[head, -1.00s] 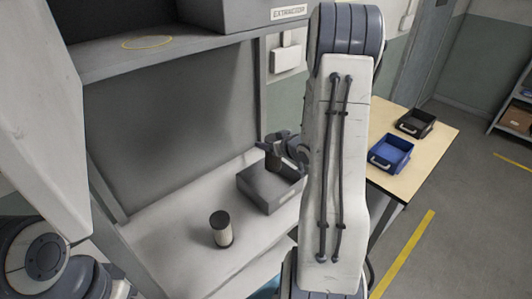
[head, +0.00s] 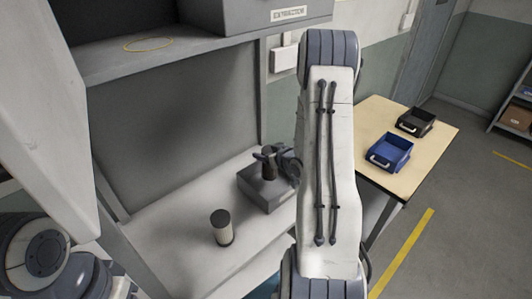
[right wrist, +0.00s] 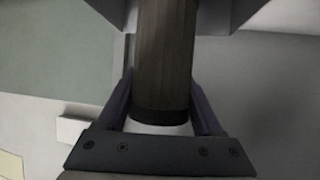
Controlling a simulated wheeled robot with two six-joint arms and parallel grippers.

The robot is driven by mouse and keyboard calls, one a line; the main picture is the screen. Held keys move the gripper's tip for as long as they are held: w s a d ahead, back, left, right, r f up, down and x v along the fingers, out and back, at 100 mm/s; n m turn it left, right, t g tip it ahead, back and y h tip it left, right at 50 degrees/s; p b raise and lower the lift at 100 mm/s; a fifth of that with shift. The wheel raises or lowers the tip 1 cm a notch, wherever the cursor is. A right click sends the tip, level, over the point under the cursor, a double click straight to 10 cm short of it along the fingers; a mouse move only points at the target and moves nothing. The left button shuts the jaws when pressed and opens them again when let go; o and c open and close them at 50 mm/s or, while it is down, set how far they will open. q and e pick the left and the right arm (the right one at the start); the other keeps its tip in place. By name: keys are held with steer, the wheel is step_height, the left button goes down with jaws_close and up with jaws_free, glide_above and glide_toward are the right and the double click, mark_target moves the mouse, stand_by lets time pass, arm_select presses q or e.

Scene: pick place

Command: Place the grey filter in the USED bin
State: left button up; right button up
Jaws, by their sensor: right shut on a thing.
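My right gripper (head: 268,156) is shut on a dark grey-brown cylinder, the grey filter (head: 269,171), and holds it upright over the grey bin (head: 262,196) on the bench. I cannot tell whether the filter touches the bin's inside. In the right wrist view the filter (right wrist: 165,50) stands between the two fingers, with part of a grey box wall (right wrist: 220,15) beyond it. A label on the bin is not readable. A second, cream filter with a dark top (head: 222,228) stands upright on the bench, left of the bin. My left gripper is out of view.
A wooden table (head: 440,140) at right holds a blue tray (head: 390,152) and a black tray (head: 416,122). The extractor (head: 250,14) and a shelf (head: 110,60) overhang the bench. Bare bench (head: 165,215) lies around the cream filter.

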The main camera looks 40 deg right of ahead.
steer(key=shift+f+b, duration=0.3)
steer(key=shift+f, duration=0.1)
steer(key=o, duration=1.5)
steer(key=shift+r, duration=0.15)
steer(key=shift+r+p, duration=0.25)
steer(key=shift+p, duration=0.2)
steer(key=shift+r+p, duration=0.45)
steer(key=shift+r, duration=0.05)
steer(key=shift+p+v, duration=3.25)
steer(key=shift+v, duration=2.65)
steer(key=shift+a+f, duration=0.1)
steer(key=shift+f, duration=0.1)
